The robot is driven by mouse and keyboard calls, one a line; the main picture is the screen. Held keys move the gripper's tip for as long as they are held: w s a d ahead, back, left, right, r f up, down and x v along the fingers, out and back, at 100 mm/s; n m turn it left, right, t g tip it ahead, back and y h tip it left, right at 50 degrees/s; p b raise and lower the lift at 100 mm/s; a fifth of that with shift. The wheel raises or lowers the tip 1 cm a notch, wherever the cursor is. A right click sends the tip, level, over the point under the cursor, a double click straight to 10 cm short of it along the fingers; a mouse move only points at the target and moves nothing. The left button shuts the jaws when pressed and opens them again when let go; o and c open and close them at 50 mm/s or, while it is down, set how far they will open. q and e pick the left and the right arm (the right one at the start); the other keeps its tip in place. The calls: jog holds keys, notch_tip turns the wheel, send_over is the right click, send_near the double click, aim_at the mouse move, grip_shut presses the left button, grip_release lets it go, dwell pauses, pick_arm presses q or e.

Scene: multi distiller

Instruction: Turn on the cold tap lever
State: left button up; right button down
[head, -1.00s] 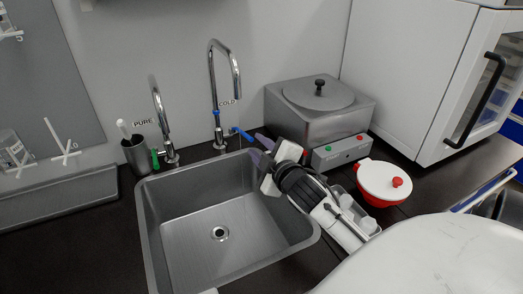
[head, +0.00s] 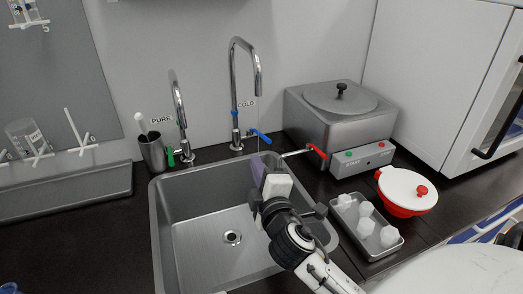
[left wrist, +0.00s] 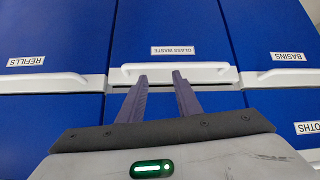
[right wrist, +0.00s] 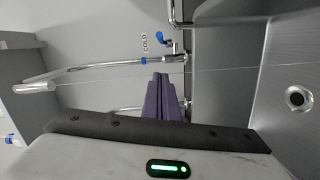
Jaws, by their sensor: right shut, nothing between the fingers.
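The cold tap (head: 235,90) is a tall chrome gooseneck behind the sink, with a COLD label beside it. Its blue lever (head: 261,136) points out to the right; it also shows in the right wrist view (right wrist: 163,39). A thin pale line like a stream of water (right wrist: 220,70) runs from the spout (right wrist: 35,87) toward the sink. My right gripper (head: 262,165) is over the sink's back right, below and apart from the lever. Its purple fingers (right wrist: 162,78) are together and empty. My left gripper (left wrist: 161,76) is open and empty, facing blue drawers.
The sink (head: 205,240) is open below. The PURE tap (head: 179,110) with a green lever stands left. A tray (head: 375,245) of white pieces and a red, white-lidded pot (head: 405,192) are at right.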

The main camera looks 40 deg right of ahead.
jog(key=w+d+p, duration=0.1)
jog(key=w+d, duration=0.6)
jog(key=w, duration=0.1)
jog(key=shift+d+f+p, duration=0.25)
jog(key=shift+f+p, duration=0.1)
jog(key=shift+f, duration=0.1)
jog(key=shift+w, duration=0.15)
